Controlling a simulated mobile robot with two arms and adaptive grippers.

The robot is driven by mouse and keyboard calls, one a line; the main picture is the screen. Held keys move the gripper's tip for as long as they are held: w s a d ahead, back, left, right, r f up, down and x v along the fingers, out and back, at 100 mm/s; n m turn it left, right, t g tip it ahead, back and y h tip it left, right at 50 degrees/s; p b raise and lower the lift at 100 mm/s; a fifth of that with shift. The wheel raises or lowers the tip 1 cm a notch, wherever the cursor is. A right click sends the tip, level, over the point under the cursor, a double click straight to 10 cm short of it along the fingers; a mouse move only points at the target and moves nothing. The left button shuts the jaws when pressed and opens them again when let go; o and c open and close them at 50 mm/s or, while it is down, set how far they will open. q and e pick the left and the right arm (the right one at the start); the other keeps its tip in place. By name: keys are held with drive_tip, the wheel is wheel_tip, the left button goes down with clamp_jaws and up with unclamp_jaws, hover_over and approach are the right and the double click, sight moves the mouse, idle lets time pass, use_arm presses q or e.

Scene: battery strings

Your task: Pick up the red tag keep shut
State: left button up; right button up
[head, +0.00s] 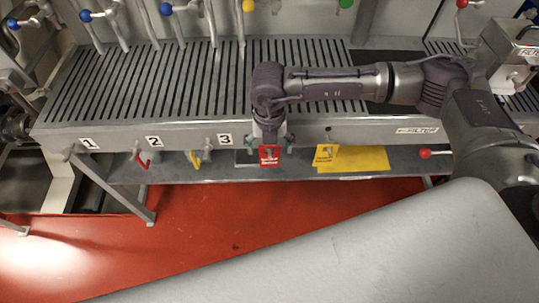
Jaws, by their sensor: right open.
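The red tag (269,158) is a small red card with pale lettering, at the front edge of the grey slatted bench, right of the number 3 label. My right gripper (270,145) points down at the bench's front edge, just above the tag. Its fingers are apart, on either side of the tag's upper part. I cannot tell whether they touch it. The gripper hides whatever the tag hangs from. My left gripper is not recognisable in this view.
The slatted bench (160,128) has labels 1, 2 and 3 on its front. A yellow tag (325,153) and yellow sheet (365,158) are to the right. A red-knobbed lever (425,153) sticks out farther right. A red floor (210,240) lies below.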

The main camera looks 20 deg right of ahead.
drive_tip(key=shift+f, duration=1.35)
drive_tip(key=c, duration=1)
drive_tip(key=shift+r, duration=0.1)
drive_tip(key=shift+w+r, duration=0.1)
drive_tip(key=shift+r, duration=0.4)
drive_tip(key=s+a+b, duration=0.1)
drive_tip(key=s, duration=0.4)
drive_tip(key=s+a+b, duration=0.1)
drive_tip(key=s+a, duration=0.1)
drive_tip(key=s, duration=0.4)
drive_tip(key=s+a+b, duration=0.1)
drive_tip(key=s+a, duration=0.1)
drive_tip(key=s, duration=0.4)
drive_tip(key=shift+s+r, duration=0.2)
drive_tip(key=shift+c, duration=0.6)
drive_tip(key=w+d+r+m+p, duration=0.1)
drive_tip(key=w+d+r+m, duration=0.2)
drive_tip(key=r+m, duration=0.3)
drive_tip(key=w+d+r+m+p, duration=0.1)
drive_tip(key=w+d+r+m, duration=0.3)
drive_tip(key=m, duration=1.2)
drive_tip(key=w+d+r+m+p, duration=0.2)
drive_tip(key=w+d+r+m, duration=0.1)
drive_tip(key=w+r+m, duration=0.3)
wheel_tip(320, 180, up, 2)
drive_tip(key=m, duration=0.4)
drive_tip(key=shift+d+r+m, duration=0.25)
drive_tip(key=shift+d+m, duration=0.15)
